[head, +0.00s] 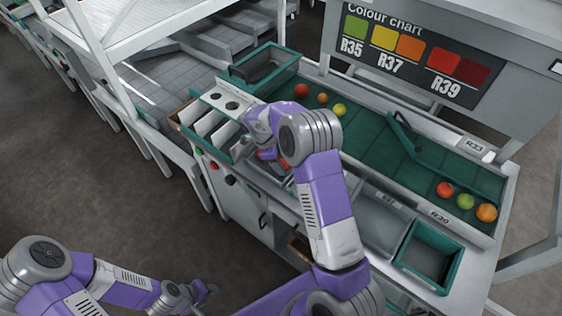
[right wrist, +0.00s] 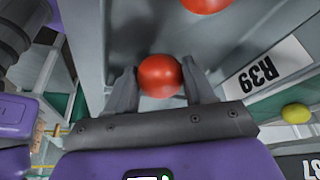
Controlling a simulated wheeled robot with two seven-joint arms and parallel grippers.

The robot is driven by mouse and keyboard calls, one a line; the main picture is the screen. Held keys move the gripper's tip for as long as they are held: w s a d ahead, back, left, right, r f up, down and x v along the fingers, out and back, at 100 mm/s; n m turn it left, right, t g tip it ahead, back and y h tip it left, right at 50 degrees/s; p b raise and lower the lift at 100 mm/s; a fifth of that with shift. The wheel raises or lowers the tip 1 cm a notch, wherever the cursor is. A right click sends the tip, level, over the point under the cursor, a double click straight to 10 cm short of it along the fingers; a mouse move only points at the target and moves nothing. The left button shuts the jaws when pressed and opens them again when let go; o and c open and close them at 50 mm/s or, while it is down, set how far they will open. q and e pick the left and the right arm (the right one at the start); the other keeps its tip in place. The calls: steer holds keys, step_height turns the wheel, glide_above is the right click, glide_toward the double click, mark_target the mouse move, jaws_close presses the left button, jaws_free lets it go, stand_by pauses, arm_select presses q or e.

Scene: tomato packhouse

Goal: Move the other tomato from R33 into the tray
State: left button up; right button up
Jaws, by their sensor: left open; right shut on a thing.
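My right gripper (right wrist: 160,82) is shut on a red tomato (right wrist: 162,75), seen between its fingers in the right wrist view. A second red tomato (right wrist: 205,3) is cut off by that view's top edge, in a grey bay beside an R39 label (right wrist: 267,70). In the head view my right arm hides most of this gripper. A green-rimmed open tray (head: 455,264) stands at the front right and looks empty. My left gripper (head: 208,291) is open and empty, low at the lower left.
A red (head: 445,189), a green (head: 465,201) and an orange tomato (head: 487,212) lie at the bed's right end. Red (head: 301,90), orange (head: 322,98) and yellow (head: 339,110) ones lie at its far end. A green crate (head: 283,74) stands at the back. A green bar (head: 404,135) crosses the bed.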

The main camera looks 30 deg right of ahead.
steer(key=shift+f+b, duration=0.55)
steer(key=shift+f, duration=0.05)
steer(key=o, duration=0.8)
steer(key=c, duration=0.3)
steer(key=shift+r, duration=0.15)
steer(key=shift+r+p, duration=1.9)
steer(key=shift+r, duration=1.5)
